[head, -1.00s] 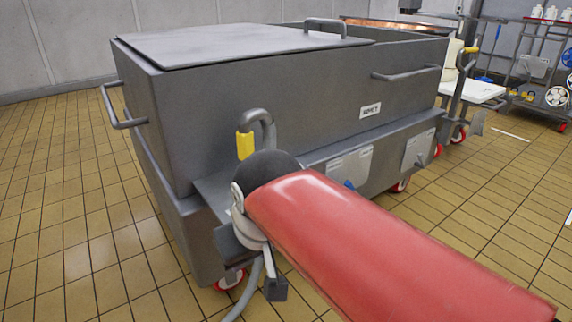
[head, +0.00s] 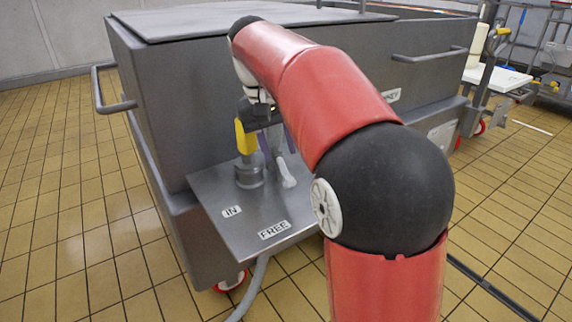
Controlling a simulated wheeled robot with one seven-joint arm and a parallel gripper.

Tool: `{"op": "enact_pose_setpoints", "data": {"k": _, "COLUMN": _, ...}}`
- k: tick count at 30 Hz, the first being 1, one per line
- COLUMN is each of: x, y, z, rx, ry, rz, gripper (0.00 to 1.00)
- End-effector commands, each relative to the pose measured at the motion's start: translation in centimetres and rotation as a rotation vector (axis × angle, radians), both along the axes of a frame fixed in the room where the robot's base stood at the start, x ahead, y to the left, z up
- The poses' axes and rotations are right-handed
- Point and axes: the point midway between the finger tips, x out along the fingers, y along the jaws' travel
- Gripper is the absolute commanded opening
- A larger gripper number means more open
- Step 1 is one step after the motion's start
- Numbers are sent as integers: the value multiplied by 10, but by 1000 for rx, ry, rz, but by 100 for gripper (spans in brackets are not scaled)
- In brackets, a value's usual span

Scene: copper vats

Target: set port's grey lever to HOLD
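A steel shelf (head: 215,198) on the near end of a grey vat (head: 190,95) carries the plates IN and FREE. A grey pipe fitting with a yellow sleeve (head: 246,139) stands on it, its top hidden behind my arm. A light grey lever (head: 287,172) slants down just right of the fitting, its end toward the FREE plate (head: 274,230). No HOLD plate shows. My gripper (head: 262,115) is small and partly hidden, just above the fitting and lever. I cannot tell whether it touches either, or whether its fingers are open.
A hose (head: 256,284) hangs below the shelf beside a red caster (head: 231,282). Bar handles (head: 108,90) stick out from the vat. The tiled floor at left is clear. A cart with a white top (head: 497,79) stands at right.

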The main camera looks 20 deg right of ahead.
Motion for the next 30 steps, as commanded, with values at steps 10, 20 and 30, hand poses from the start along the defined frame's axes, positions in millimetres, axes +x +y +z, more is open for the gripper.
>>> {"op": "enact_pose_setpoints", "data": {"k": 10, "x": -1, "y": -9, "z": -43, "rx": 1, "ry": 0, "rz": 0, "gripper": 37}}
{"op": "enact_pose_setpoints", "data": {"k": 20, "x": 0, "y": -9, "z": -44, "rx": 1, "ry": -2, "rz": 0, "gripper": 33}}
{"op": "enact_pose_setpoints", "data": {"k": 30, "x": 0, "y": -9, "z": -44, "rx": 1, "ry": -2, "rz": 0, "gripper": 0}}
